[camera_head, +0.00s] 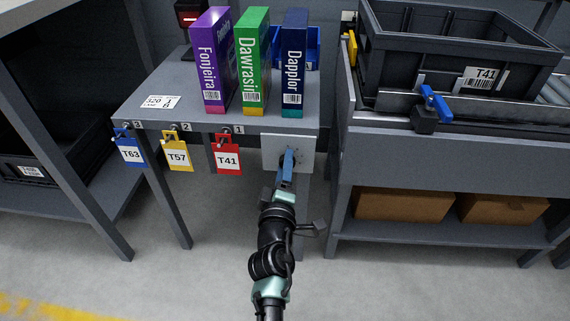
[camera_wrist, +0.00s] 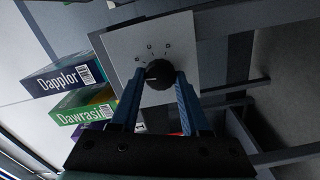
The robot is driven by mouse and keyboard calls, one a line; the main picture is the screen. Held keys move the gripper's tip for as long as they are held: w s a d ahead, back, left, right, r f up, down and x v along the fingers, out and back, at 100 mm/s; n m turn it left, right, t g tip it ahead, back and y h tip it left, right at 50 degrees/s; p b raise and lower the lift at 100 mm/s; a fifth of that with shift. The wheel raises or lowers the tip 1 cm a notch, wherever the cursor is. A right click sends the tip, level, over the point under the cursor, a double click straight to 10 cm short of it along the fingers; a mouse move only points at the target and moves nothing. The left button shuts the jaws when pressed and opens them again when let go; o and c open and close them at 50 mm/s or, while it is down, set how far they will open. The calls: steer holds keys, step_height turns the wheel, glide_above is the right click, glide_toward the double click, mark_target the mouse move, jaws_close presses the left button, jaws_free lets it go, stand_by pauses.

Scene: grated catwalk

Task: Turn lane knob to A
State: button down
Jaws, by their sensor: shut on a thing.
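The lane knob (camera_wrist: 159,74) is a round black dial on a pale square plate (camera_wrist: 185,50). In the wrist view several small marks are printed in an arc beside it, too small to read surely. In the head view the plate (camera_head: 272,143) hangs at the table's front right corner, and my gripper covers most of the knob. My gripper (camera_head: 288,162) has blue fingers. In the wrist view the gripper (camera_wrist: 159,82) has one finger on each side of the knob, shut on it. A pale line shows on the knob's face.
Three boxes, purple (camera_head: 213,62), green (camera_head: 251,62) and blue (camera_head: 293,65), stand on the grey table (camera_head: 180,90). A black crate (camera_head: 445,65) sits on the conveyor at right.

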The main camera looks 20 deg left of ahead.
steer(key=shift+n, duration=1)
steer(key=shift+c, duration=2)
jaws_free()
steer(key=shift+s, duration=0.15)
steer(key=p+v, duration=0.3)
steer(key=v, duration=0.9)
steer(key=shift+s+p, duration=0.3)
steer(key=shift+s, duration=0.05)
steer(key=shift+d, duration=0.15)
